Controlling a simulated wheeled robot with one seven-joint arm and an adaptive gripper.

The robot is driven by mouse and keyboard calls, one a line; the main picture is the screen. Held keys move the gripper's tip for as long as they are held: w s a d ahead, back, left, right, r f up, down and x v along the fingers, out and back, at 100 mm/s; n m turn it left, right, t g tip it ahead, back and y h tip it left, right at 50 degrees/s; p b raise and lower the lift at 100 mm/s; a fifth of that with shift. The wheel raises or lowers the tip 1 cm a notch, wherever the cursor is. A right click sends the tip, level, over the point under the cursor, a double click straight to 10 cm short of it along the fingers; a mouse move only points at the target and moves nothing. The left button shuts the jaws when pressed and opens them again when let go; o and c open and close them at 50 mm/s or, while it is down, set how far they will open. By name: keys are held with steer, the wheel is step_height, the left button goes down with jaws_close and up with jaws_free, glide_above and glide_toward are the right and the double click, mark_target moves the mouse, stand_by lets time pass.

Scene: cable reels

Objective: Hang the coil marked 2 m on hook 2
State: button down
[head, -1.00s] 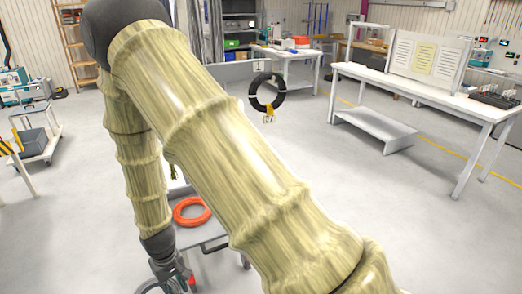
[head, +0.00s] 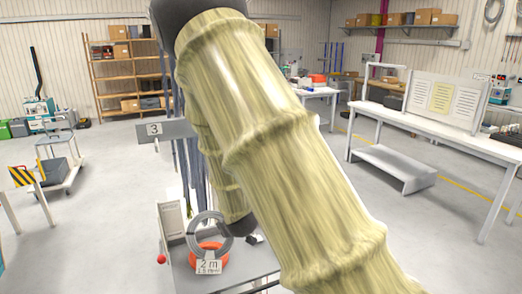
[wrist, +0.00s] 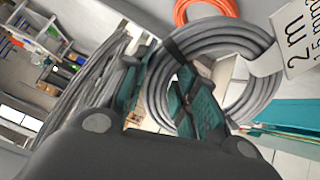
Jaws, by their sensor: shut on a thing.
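The grey coil (head: 192,236) with the white "2 m" tag (head: 209,267) hangs upright in front of the orange coil in the head view. In the wrist view the same grey coil (wrist: 258,84) is close at the teal fingers of my gripper (wrist: 160,78), which is shut on it. Its tag (wrist: 298,38) sticks out at the upper right. In the head view my arm hides the gripper. A grey plate marked 3 (head: 165,131) stands at left centre. No plate marked 2 is visible; my arm covers the area right of plate 3.
The orange coil (head: 221,262) lies on a grey table (head: 185,283) just behind the held coil. Another grey looped bundle (wrist: 88,85) is at left in the wrist view. A long white bench (head: 430,125) stands at right. Open floor (head: 100,210) is at left.

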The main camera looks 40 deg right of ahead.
steer(key=s+d+r+n+t+h+p, duration=0.1)
steer(key=d+r+t, duration=0.4)
steer(key=r, duration=0.8)
steer(key=s+d+r+t+p, duration=0.1)
steer(key=d+r+t+p, duration=0.15)
steer(key=d+r, duration=0.7)
steer(key=a+r+x, duration=0.1)
steer(key=a+x, duration=0.1)
steer(key=x, duration=1)
steer(key=shift+w+t, duration=0.4)
steer(key=shift+t, duration=0.05)
steer(key=shift+a, duration=0.15)
steer(key=c, duration=1)
jaws_free()
steer(key=shift+c, duration=0.2)
